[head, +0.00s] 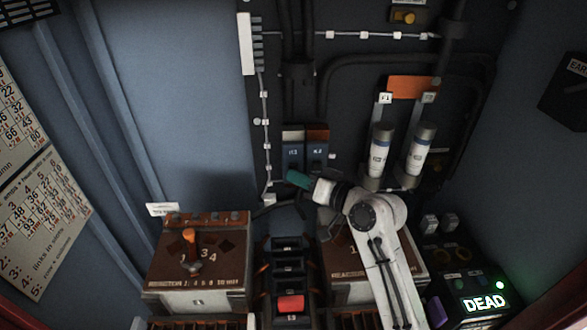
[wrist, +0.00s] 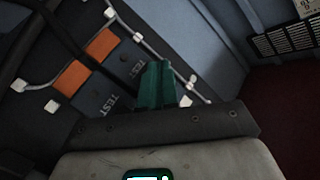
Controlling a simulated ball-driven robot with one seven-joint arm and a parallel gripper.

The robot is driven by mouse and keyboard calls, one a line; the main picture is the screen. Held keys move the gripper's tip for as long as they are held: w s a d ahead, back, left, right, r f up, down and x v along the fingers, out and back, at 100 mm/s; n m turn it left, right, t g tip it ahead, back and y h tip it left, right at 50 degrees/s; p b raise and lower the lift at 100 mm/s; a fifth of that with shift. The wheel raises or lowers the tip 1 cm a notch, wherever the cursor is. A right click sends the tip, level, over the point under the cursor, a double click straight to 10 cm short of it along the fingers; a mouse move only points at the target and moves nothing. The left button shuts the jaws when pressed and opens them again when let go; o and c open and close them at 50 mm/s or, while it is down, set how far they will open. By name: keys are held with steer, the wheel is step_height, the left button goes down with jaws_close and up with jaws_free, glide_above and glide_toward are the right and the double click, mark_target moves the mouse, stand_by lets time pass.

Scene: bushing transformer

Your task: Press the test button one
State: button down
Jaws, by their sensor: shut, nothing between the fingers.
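My gripper (head: 298,180) has teal fingers and is shut and empty. In the head view it is in front of the back panel, just below two blue-grey boxes (head: 293,150) and (head: 317,150) with small, hard-to-read labels. In the wrist view the shut fingers (wrist: 157,72) point at a dark panel with two TEST labels, one (wrist: 113,103) lower left and one (wrist: 134,70) beside the fingers. Orange plates (wrist: 70,77) and (wrist: 102,45) lie farther left of them. I cannot tell which is test button one, nor whether the fingers touch anything.
Brown-topped boxes stand below, the left one (head: 195,265) with an orange lever (head: 190,240). Two white cylinders (head: 380,155) and (head: 418,155) hang at the right under an orange plate (head: 412,87). A lit DEAD sign (head: 484,303) is lower right. Cables cross the panel.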

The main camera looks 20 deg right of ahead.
steer(key=shift+w+d, duration=0.15)
steer(key=shift+w, duration=0.25)
stand_by(0.4)
stand_by(0.4)
steer(key=shift+s+a, duration=0.25)
steer(key=shift+s, duration=0.55)
steer(key=s, duration=0.1)
steer(key=s+a+p, duration=0.1)
steer(key=s, duration=0.1)
steer(key=s+p, duration=0.1)
steer(key=shift+s+a, duration=0.3)
steer(key=shift+s, duration=0.1)
stand_by(0.4)
